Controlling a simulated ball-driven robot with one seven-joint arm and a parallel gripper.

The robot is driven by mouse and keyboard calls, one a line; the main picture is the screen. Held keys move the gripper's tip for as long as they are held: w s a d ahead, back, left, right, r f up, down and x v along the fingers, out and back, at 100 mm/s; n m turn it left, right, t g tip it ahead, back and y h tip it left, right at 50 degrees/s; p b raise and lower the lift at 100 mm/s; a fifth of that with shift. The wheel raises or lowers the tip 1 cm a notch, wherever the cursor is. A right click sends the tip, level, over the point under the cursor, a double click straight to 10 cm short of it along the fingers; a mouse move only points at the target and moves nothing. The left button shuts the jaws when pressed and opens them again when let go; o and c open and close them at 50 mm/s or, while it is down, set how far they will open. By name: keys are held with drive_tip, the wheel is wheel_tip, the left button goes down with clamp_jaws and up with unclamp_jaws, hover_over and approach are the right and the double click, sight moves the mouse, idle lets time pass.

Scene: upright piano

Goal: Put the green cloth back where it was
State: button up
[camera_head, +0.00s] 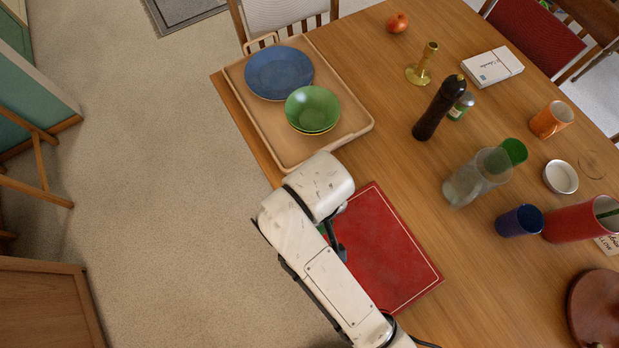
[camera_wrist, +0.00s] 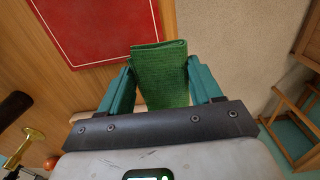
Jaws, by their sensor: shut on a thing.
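The green cloth (camera_wrist: 160,80), folded into a flat textured rectangle, is between the two teal fingers of my gripper (camera_wrist: 160,66) in the wrist view. My gripper is shut on it. In the wrist view the cloth overlaps the table's edge, beside the red mat (camera_wrist: 100,25); its height above the table cannot be told. In the head view my arm hides most of the gripper, and only a small green patch of cloth (camera_head: 322,228) shows left of the red mat (camera_head: 385,250).
A dark pepper mill (camera_head: 438,110), brass candlestick (camera_head: 423,66), glass carafe (camera_head: 478,178) and several cups stand to the right. Open floor lies left.

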drive_tip(key=w, duration=0.1)
drive_tip(key=w+f, duration=0.1)
drive_tip(key=w+p, duration=0.1)
drive_tip(key=w, duration=0.1)
drive_tip(key=shift+w+a+f, duration=0.1)
drive_tip(key=shift+a+f, duration=0.15)
drive_tip(key=shift+f, duration=0.1)
drive_tip(key=w+f, duration=0.4)
drive_tip(key=f, duration=0.1)
drive_tip(key=shift+w+a, duration=0.15)
drive_tip(key=shift+a, duration=0.05)
drive_tip(key=shift+w+f, duration=0.5)
drive_tip(key=shift+f, duration=1.7)
drive_tip(key=shift+f, duration=0.1)
drive_tip(key=o, duration=1)
wheel_tip(320, 180, up, 12)
drive_tip(key=shift+r, duration=0.15)
